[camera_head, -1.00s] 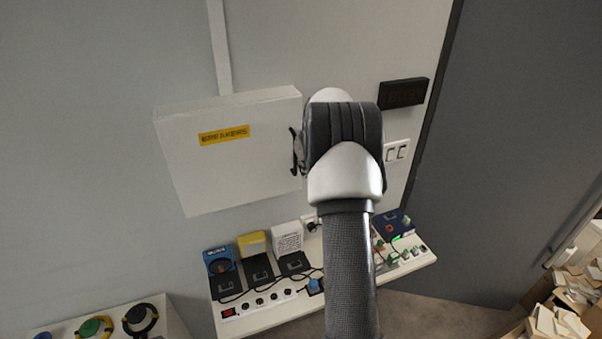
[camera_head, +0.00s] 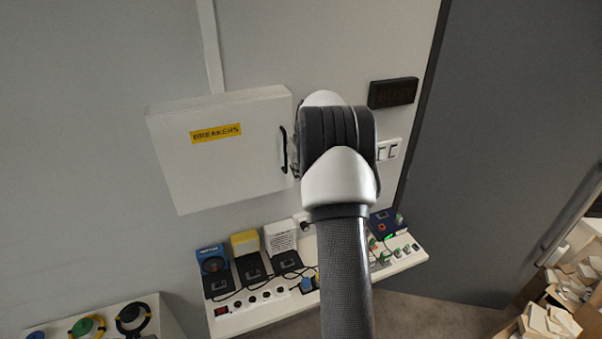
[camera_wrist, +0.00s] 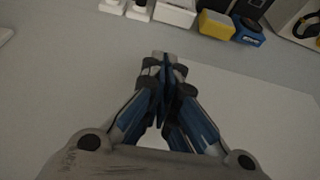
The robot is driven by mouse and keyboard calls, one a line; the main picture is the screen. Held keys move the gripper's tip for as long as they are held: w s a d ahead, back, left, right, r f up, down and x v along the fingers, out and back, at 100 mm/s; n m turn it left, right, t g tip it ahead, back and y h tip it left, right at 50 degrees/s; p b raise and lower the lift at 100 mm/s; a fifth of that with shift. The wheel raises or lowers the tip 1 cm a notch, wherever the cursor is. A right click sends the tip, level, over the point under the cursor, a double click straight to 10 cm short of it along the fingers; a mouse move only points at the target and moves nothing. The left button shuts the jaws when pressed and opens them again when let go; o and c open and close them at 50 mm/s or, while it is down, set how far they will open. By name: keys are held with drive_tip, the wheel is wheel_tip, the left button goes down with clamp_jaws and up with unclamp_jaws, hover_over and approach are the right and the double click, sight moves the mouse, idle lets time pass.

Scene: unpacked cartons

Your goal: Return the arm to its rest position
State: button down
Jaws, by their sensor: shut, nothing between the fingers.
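My gripper (camera_wrist: 163,68) shows in the wrist view with its fingertips together and nothing between them. In the head view my arm rises in front of the wall and hides the gripper. The white breaker box (camera_head: 225,160) hangs on the wall left of my arm, its door shut, with a yellow label and a dark handle (camera_head: 283,150) at its right side. In the wrist view a broad pale surface (camera_wrist: 265,115) lies beyond the gripper at the right.
A white shelf (camera_head: 262,322) below the box carries several devices and a power strip. A dark BUSY sign (camera_head: 394,93) and light switches (camera_head: 388,150) are on the wall right of my arm. A grey door (camera_head: 510,150) stands further right, beside a carton of papers (camera_head: 550,318).

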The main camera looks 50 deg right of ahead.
drive_tip(key=s+f+v, duration=0.1)
drive_tip(key=v, duration=1)
drive_tip(key=s+a+f+n+b, duration=0.15)
drive_tip(key=a+b, duration=0.25)
drive_tip(key=a, duration=0.5)
drive_tip(key=s+a+b, duration=0.3)
drive_tip(key=a+b, duration=0.2)
drive_tip(key=a, duration=0.5)
drive_tip(key=s+a+f+n+b, duration=0.15)
drive_tip(key=a+b, duration=0.25)
drive_tip(key=a, duration=0.5)
drive_tip(key=s+a+f+y+b, duration=0.1)
drive_tip(key=s+a+f+b, duration=0.4)
drive_tip(key=s, duration=0.5)
drive_tip(key=s+a+f+n+b, duration=0.1)
drive_tip(key=s+a+f+b, duration=0.4)
drive_tip(key=s+a+f, duration=0.5)
drive_tip(key=shift+f+n+t+y+b, duration=0.3)
drive_tip(key=shift+f+y, duration=0.1)
drive_tip(key=shift+f, duration=0.1)
